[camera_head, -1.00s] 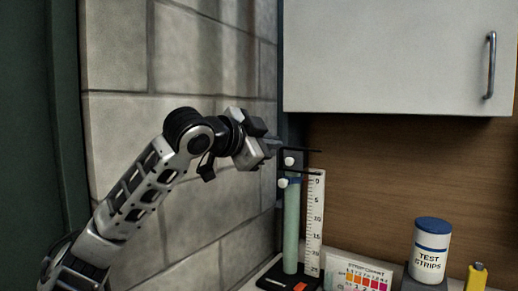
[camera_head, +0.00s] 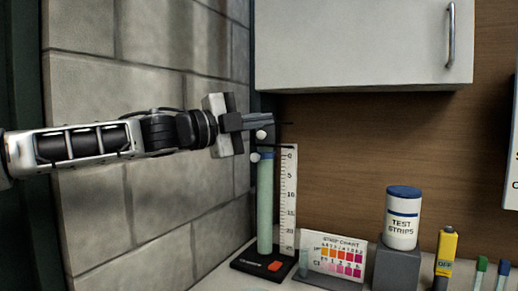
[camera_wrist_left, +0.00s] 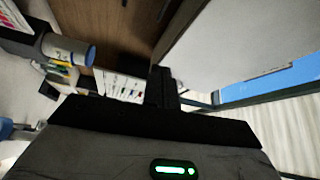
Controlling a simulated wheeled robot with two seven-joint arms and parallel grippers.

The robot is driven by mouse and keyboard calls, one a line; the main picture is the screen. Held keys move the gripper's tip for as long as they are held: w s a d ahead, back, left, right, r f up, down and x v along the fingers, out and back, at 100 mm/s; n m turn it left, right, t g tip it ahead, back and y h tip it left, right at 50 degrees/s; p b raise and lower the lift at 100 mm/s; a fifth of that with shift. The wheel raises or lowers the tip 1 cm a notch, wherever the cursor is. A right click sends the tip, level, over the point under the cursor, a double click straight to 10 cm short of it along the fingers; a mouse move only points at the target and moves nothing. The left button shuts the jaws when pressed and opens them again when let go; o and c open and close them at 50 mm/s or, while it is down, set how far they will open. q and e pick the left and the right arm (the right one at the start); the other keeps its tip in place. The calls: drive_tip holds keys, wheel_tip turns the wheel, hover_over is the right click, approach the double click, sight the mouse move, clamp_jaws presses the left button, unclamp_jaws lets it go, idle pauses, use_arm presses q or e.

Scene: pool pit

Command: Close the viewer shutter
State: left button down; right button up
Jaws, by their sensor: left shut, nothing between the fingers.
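A tall pale green tube (camera_head: 265,205) stands on a black base (camera_head: 262,265) beside a white scale strip (camera_head: 288,200). An upper white knob (camera_head: 261,134) and a lower white knob (camera_head: 255,157) sit on dark brackets near its top. I cannot tell which part is the viewer shutter. My left gripper (camera_head: 266,121) is shut and empty, pointing right, at the top of this stand just above the upper knob. Whether it touches is unclear. In the left wrist view its dark fingers (camera_wrist_left: 163,88) point up the picture. My right gripper is not in view.
A white wall cabinet (camera_head: 360,45) hangs above and right of the gripper. A grey block wall (camera_head: 140,90) is on the left. A strip chart (camera_head: 337,257), a test strips tub (camera_head: 402,220) on a grey block and a yellow device (camera_head: 446,252) stand to the right.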

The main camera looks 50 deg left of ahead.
sight(263, 135)
use_arm(q)
drive_tip(key=s+a+f, duration=0.3)
drive_tip(key=s+a, duration=0.1)
drive_tip(key=w+a+p, duration=0.1)
drive_tip(key=w+p, duration=0.2)
drive_tip(key=w, duration=0.6)
drive_tip(key=shift+a+f+m+g+h+p, duration=0.2)
drive_tip(key=shift+m+g+h+p, duration=0.15)
drive_tip(key=shift+m+g+h, duration=0.05)
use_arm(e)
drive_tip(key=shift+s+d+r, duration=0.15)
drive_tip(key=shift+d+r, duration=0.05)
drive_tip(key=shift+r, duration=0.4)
use_arm(q)
drive_tip(key=shift+w, duration=0.1)
